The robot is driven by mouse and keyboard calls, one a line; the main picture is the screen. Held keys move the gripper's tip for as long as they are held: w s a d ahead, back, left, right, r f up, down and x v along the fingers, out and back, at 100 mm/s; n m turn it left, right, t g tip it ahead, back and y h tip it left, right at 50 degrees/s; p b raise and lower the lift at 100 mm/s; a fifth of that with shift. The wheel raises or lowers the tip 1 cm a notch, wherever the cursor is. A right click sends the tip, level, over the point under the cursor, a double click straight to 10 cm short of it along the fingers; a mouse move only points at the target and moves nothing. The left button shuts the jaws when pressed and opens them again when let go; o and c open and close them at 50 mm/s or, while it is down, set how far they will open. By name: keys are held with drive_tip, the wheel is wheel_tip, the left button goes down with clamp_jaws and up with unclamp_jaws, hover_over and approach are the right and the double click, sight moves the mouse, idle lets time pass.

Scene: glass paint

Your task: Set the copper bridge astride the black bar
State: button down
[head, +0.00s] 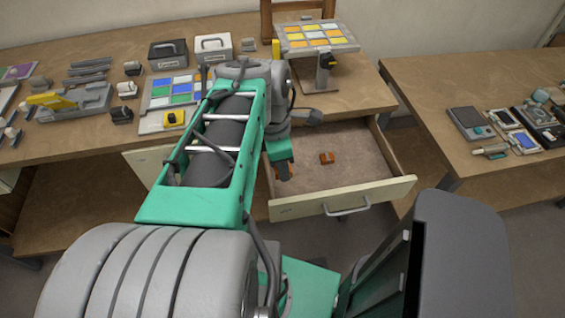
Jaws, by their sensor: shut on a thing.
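My gripper (284,172) is low over the open drawer, left of its middle, with the fingers mostly hidden by my wrist. It is shut on a small copper-orange piece (291,172), of which only bits show beside the fingers; it looks like the copper bridge. Another small copper-orange block (327,158) lies on the drawer floor to the right of my gripper, apart from it. I cannot single out the black bar; several dark grey bars (88,70) lie at the back left of the bench.
The open drawer (340,197) has pale walls around my gripper. On the bench (110,143) are a panel of coloured glass squares (172,90), two lidded boxes (168,53) and a raised glass panel (315,38). A right table (430,78) holds devices.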

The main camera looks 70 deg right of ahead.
drive_tip(key=shift+r+p, duration=0.4)
drive_tip(key=shift+r, duration=0.2)
drive_tip(key=shift+f, duration=0.1)
